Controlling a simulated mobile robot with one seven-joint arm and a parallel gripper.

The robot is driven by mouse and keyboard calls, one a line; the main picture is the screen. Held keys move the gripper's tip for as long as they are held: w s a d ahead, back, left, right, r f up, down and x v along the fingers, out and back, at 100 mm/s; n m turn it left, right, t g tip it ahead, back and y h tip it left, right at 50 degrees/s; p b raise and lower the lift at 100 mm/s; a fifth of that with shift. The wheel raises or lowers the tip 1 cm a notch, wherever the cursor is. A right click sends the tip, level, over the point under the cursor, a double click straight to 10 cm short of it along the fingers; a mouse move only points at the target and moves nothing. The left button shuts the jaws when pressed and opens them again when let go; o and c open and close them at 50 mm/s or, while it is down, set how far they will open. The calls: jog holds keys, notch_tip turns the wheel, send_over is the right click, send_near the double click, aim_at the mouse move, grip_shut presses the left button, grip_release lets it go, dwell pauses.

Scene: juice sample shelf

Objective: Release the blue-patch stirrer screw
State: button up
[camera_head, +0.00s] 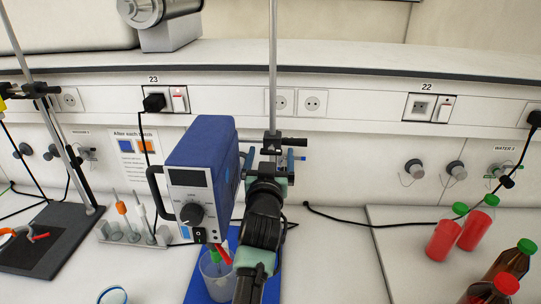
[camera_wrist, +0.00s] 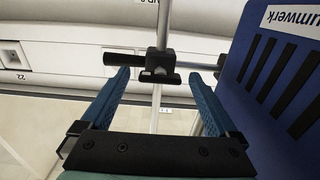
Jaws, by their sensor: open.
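The blue stirrer (camera_head: 202,165) has a grey front panel with a dial. It is mounted beside a vertical metal rod (camera_head: 273,70) over a blue patch (camera_head: 197,290). A black clamp (camera_head: 271,144) sits on the rod, with a dark screw handle (camera_head: 296,141) to the right. In the wrist view the clamp (camera_wrist: 160,66) and a black handle (camera_wrist: 122,59) on its left lie just beyond my fingertips. My gripper (camera_wrist: 160,78) is open and empty, its blue fingers either side of the rod. It also shows in the head view (camera_head: 271,165); contact cannot be told.
A beaker (camera_head: 212,268) stands under the stirrer. A second stand (camera_head: 62,150) on a black base is at left, with a rack of electrodes (camera_head: 122,232) between. Red bottles (camera_head: 443,240) stand at right.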

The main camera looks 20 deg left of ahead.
jog(key=shift+c, duration=0.3)
jog(key=c, duration=1.3)
jog(key=shift+f, duration=0.1)
jog(key=shift+n+b, duration=0.35)
jog(key=shift+n, duration=0.05)
jog(key=n+b, duration=0.3)
jog(key=n, duration=0.9)
jog(key=shift+b, duration=0.3)
jog(key=shift+n+p, duration=0.55)
jog(key=shift+n, duration=2.05)
